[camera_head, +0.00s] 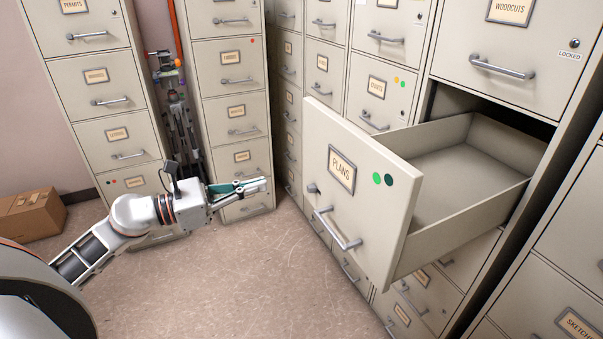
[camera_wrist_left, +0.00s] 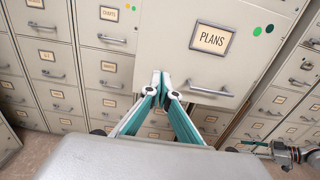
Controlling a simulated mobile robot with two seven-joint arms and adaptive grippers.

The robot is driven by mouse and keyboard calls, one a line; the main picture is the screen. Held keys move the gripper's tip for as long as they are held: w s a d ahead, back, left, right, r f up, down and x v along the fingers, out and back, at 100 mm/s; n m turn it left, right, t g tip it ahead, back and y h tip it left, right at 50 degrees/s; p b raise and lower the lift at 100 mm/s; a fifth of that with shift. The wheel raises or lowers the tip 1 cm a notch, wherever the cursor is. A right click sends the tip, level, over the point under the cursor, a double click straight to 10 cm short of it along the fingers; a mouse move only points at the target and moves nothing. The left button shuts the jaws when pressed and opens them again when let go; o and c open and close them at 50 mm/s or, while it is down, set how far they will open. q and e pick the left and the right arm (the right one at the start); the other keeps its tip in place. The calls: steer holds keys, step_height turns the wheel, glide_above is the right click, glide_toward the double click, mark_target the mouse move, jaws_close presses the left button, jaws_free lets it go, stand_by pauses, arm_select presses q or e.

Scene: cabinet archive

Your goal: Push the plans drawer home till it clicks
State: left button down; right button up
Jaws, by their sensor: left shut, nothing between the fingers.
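The plans drawer (camera_head: 360,185) stands pulled far out of its cabinet in the head view. Its front carries a PLANS label, a bar handle and two green dots, and its tray looks empty. The drawer front also shows at the top of the left wrist view (camera_wrist_left: 165,40). My left gripper (camera_head: 264,184) is shut and empty, to the left of the drawer front and apart from it in the head view. In the left wrist view its closed fingers (camera_wrist_left: 161,80) appear near the drawer front's lower left edge.
The woodcuts drawer (camera_head: 505,50) above is closed and marked LOCKED. Closed cabinets (camera_head: 232,100) line the back and the right side. A cardboard box (camera_head: 32,214) lies on the floor at far left. The floor (camera_head: 230,280) before the plans drawer is clear.

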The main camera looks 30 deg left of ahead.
mark_target(314, 170)
arm_select(q)
steer(key=p+x, duration=0.2)
steer(key=x, duration=0.8)
steer(key=shift+w+d+r+p, duration=0.1)
steer(key=shift+w+d+p, duration=0.05)
steer(key=shift+w+p, duration=0.15)
steer(key=shift+w+d, duration=0.25)
steer(key=shift+w, duration=0.05)
steer(key=shift+d, duration=0.1)
